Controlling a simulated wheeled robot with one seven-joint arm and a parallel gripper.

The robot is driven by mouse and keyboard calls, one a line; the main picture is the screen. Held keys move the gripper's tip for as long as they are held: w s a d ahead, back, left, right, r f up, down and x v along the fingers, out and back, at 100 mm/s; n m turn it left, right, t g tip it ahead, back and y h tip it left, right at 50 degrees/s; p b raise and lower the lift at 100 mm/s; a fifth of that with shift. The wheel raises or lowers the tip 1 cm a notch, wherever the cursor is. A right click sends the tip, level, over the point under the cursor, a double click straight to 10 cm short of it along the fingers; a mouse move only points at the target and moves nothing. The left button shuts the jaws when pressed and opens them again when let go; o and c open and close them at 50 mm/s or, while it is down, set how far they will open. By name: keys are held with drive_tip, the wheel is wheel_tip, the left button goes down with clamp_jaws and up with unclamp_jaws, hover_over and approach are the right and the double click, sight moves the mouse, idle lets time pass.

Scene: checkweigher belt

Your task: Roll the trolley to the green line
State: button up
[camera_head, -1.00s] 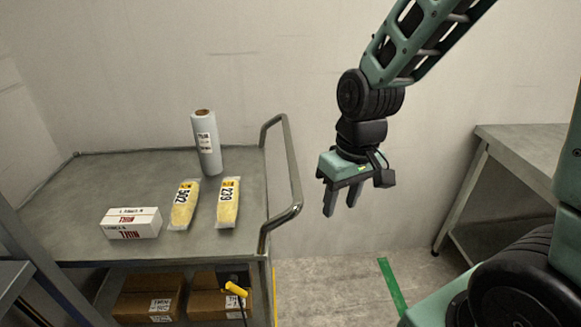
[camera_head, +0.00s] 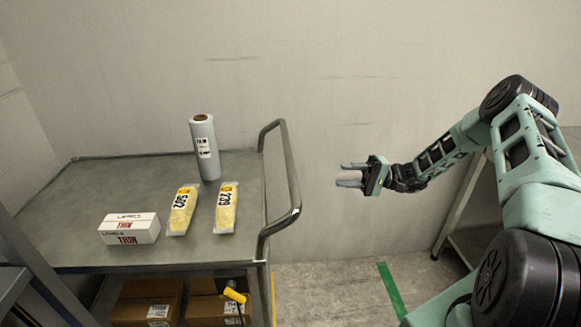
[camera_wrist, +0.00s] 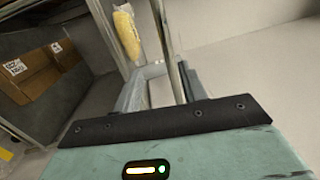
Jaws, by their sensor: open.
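The grey metal trolley (camera_head: 100,190) stands at the left in the head view, its tubular push handle (camera_head: 292,185) on its right end. The green line (camera_head: 391,288) is on the floor to the right of the trolley, with bare floor between them. My gripper (camera_head: 350,174) is open and empty, to the right of the handle and apart from it in the head view, fingers pointing left. In the wrist view the handle bar (camera_wrist: 168,50) rises beyond the open fingers (camera_wrist: 155,75); whether it lies between them I cannot tell.
On the trolley top are a white roll (camera_head: 205,150), two yellow bags (camera_head: 183,210) (camera_head: 226,208) and a white box (camera_head: 129,229). Cardboard boxes (camera_head: 148,303) sit on its lower shelf, near a yellow-handled item (camera_head: 234,295). A grey table (camera_head: 480,200) stands at the right.

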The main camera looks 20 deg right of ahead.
drive_tip(key=d+t, duration=0.1)
drive_tip(key=p, duration=0.5)
approach(291, 167)
drive_tip(key=w+a, duration=0.1)
drive_tip(key=a, duration=0.1)
drive_tip(key=w+a, duration=0.2)
drive_tip(key=a, duration=0.1)
drive_tip(key=w+a, duration=0.2)
drive_tip(key=a, duration=0.1)
drive_tip(key=shift+w+a+r, duration=0.2)
drive_tip(key=shift+w, duration=0.05)
drive_tip(key=shift+d, duration=0.1)
clamp_jaws()
